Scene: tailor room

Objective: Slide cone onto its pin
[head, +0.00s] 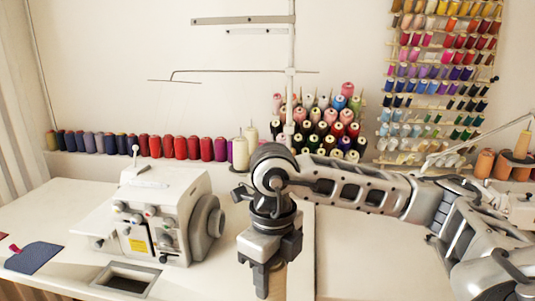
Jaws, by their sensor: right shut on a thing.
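My right gripper (262,283) points down at the middle front, above the table to the right of the sewing machine. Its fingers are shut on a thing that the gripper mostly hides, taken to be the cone. A tan patch (279,280) shows just behind and right of the fingers; I cannot tell whether it is part of the cone or the stand. The pin is not clearly visible. A vertical thread-stand pole (291,90) rises behind my right arm. My left gripper is not in view.
A white sewing machine (165,200) stands left of my right gripper. A row of thread cones (180,147) lines the back ledge, with cream cones (240,153) at its right end. More spools (345,130) stand behind my arm. A blue pad (34,257) lies far left.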

